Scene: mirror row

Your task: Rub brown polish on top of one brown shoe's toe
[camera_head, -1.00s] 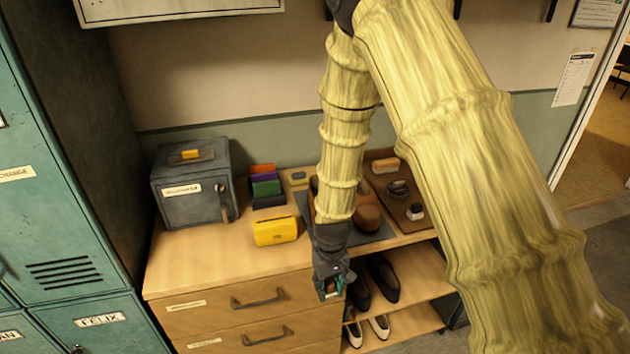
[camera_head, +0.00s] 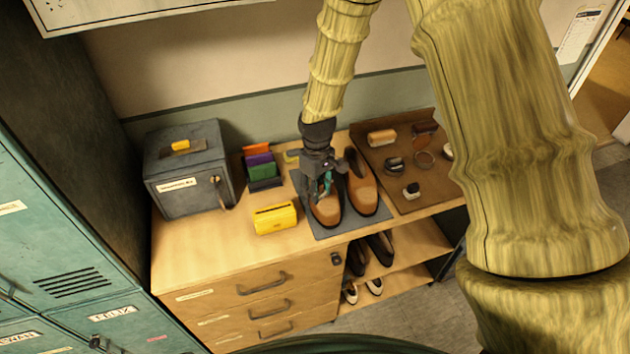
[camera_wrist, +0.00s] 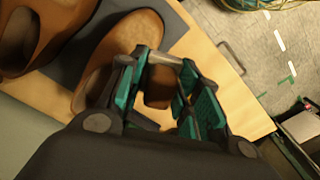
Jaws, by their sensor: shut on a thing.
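Two brown shoes stand side by side on a dark grey mat (camera_head: 308,228), toes toward the cabinet's front edge. My gripper (camera_head: 325,188) is over the left brown shoe (camera_head: 326,212), near its toe. The right brown shoe (camera_head: 364,198) is clear of it. In the wrist view, my gripper (camera_wrist: 160,88) is shut on a small brown block (camera_wrist: 158,90), held between teal finger pads. The left shoe's toe (camera_wrist: 135,35) lies just behind the fingers. I cannot tell whether the block touches the leather.
A brown tray (camera_head: 392,203) on the right holds a brush (camera_head: 381,138), a tin (camera_head: 394,165) and other small items. On the left are a yellow box (camera_head: 275,218), coloured packs (camera_head: 262,170) and a grey box (camera_head: 188,172). More shoes (camera_head: 379,247) are on shelves below.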

